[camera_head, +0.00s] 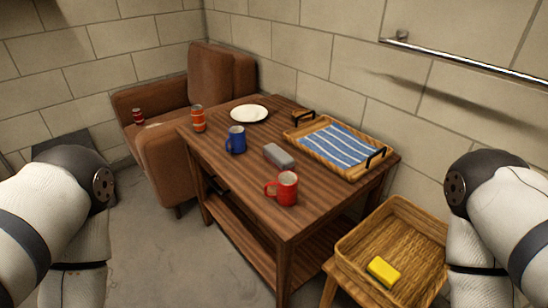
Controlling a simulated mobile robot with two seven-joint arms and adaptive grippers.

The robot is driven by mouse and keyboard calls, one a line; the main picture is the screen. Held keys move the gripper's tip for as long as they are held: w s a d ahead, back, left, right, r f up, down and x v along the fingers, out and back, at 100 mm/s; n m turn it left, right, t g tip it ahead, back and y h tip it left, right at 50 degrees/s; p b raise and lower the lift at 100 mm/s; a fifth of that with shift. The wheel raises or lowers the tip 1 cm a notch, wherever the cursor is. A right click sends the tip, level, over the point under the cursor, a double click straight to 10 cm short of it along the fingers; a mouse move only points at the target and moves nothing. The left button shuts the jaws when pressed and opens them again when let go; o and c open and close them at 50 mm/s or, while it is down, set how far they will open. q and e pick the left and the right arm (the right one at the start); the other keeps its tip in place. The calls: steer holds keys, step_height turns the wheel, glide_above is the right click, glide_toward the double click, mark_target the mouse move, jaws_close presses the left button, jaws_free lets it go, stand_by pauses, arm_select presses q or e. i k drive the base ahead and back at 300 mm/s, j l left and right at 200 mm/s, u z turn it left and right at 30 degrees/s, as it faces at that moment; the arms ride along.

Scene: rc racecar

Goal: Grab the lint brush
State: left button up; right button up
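A small grey oblong block (279,156), the thing here most like a lint brush, lies near the middle of the wooden table (262,206). It lies between the blue mug (236,140), the red mug (287,188) and the wicker tray (371,174). Its fine detail is too small to tell. My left arm shows at the left edge and my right arm at the right edge, both away from the table. Neither gripper is in view.
A white plate (249,114) and an orange can (198,119) stand toward the table's back. A brown armchair (168,155) with a red can (138,117) stands behind left. A yellow sponge (383,271) lies in a wooden tray (416,223) at right. Floor at left front is clear.

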mark_target(281, 160)
steer(key=i+j+z, duration=0.35)
steer(key=j, duration=0.2)
steer(key=i+j+z, duration=0.1)
steer(key=j+z, duration=0.25)
steer(key=j, duration=0.25)
steer(key=i+j+z, duration=0.1)
steer(key=j+z, duration=0.25)
steer(key=j, duration=0.3)
steer(key=j+z, duration=0.35)
steer(key=j, duration=0.3)
